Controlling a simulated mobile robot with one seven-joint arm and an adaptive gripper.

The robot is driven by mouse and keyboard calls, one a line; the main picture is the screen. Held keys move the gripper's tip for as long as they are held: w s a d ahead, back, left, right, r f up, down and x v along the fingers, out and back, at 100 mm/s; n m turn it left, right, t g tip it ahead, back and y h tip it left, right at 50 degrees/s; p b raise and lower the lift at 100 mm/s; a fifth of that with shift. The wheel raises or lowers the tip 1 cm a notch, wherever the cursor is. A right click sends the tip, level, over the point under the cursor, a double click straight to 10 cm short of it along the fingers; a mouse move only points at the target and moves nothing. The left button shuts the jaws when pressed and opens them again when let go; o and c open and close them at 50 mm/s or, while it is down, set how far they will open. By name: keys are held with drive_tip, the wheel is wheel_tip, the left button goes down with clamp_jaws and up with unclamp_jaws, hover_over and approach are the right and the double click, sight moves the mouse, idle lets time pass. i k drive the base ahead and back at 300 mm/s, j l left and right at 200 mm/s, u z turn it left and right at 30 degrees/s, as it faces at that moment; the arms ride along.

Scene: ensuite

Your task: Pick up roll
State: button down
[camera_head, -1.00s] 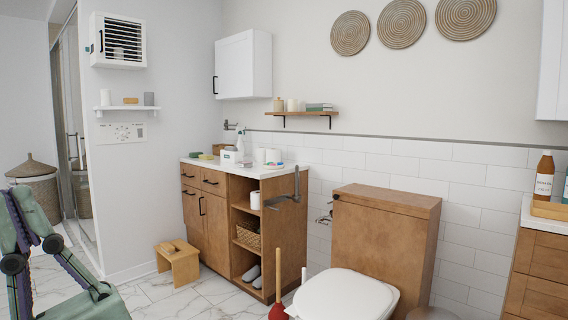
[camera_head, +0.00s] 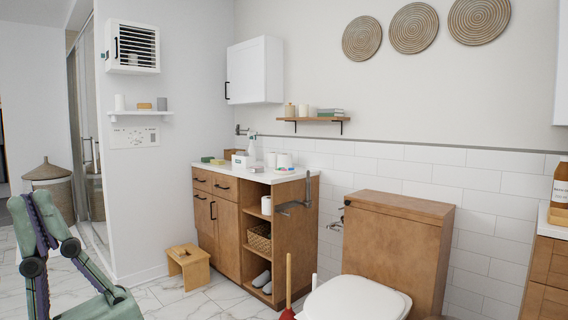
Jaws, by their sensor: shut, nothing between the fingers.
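A white roll (camera_head: 266,205) stands in the top open compartment of the wooden vanity (camera_head: 287,235). Two more white, roll-like cylinders (camera_head: 284,160) stand side by side on the white countertop, behind small items. I cannot tell which roll the task means. Part of my arm (camera_head: 85,275) shows at the lower left, well apart from the vanity and the rolls. I cannot make out my gripper or its fingertips in this view.
A metal holder (camera_head: 298,200) sticks out from the vanity's right side. The toilet (camera_head: 355,300) and a plunger (camera_head: 288,290) stand in front to the right. The tiled floor (camera_head: 185,300) before the stool is clear.

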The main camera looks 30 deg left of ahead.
sight(285, 160)
drive_tip(key=i+j+u, duration=0.1)
drive_tip(key=i+j, duration=0.95)
drive_tip(key=i+j+u, duration=0.15)
drive_tip(key=i+j, duration=0.4)
drive_tip(key=i+j+u, duration=0.1)
drive_tip(key=i+j, duration=0.9)
drive_tip(key=i, duration=0.2)
drive_tip(key=i+j+u, duration=0.15)
drive_tip(key=i+j, duration=0.3)
drive_tip(key=i, duration=0.15)
drive_tip(key=i+j, duration=0.2)
drive_tip(key=i, duration=0.35)
drive_tip(key=i+j, duration=0.2)
drive_tip(key=i, duration=0.35)
